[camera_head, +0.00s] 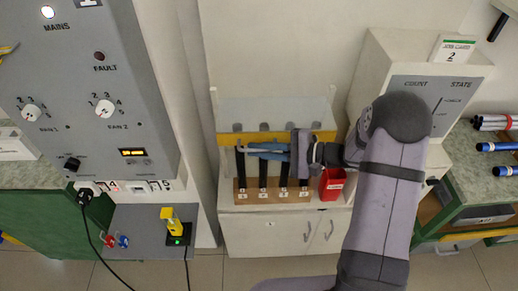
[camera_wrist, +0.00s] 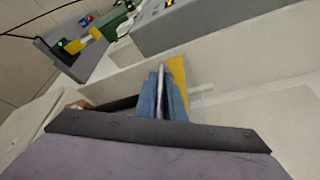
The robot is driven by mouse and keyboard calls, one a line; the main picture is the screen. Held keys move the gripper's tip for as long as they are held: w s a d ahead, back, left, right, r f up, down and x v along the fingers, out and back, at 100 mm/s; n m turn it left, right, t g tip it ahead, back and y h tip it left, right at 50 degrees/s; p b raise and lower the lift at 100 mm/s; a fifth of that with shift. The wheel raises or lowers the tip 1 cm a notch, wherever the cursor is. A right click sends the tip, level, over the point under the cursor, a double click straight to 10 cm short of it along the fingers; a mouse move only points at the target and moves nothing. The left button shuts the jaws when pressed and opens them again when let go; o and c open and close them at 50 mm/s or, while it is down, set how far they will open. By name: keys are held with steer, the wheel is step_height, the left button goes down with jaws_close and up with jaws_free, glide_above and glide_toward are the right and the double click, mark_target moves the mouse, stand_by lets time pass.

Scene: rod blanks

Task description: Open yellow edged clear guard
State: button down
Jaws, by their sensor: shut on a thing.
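The clear guard (camera_head: 275,107) with its yellow edge (camera_head: 228,139) is in the middle of the head view, in front of a pale wall panel, with its yellow edge low and level. My gripper (camera_head: 256,150) reaches in from the right, with its blue fingers lying along that edge. The exact contact is partly hidden by the fingers.
Several black rods stand in a wooden rack (camera_head: 270,196) with numbered labels below the guard. A red bin (camera_head: 332,184) is right of the rack. A grey control panel (camera_head: 85,80) stands at left, and a grey COUNT/STATE box (camera_head: 437,98) at right, behind my arm.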

steer(key=shift+r+p, duration=0.3)
steer(key=shift+r, duration=0.35)
step_height(320, 180, up, 12)
steer(key=w+m+p, duration=0.1)
steer(key=w+p, duration=0.1)
steer(key=p, duration=0.1)
steer(key=w+r+m+g+h+p, duration=0.1)
steer(key=w+r+m+g+p, duration=0.2)
steer(key=w+r+p, duration=0.5)
steer(key=shift+w+r+m+p, duration=0.3)
steer(key=shift+w+m+p, duration=0.3)
steer(key=shift+w+p, duration=0.85)
steer(key=shift+w, duration=0.25)
steer(key=shift+f, duration=0.1)
steer(key=c, duration=1.8)
jaws_free()
steer(key=shift+w, duration=0.1)
steer(key=shift+c, duration=0.2)
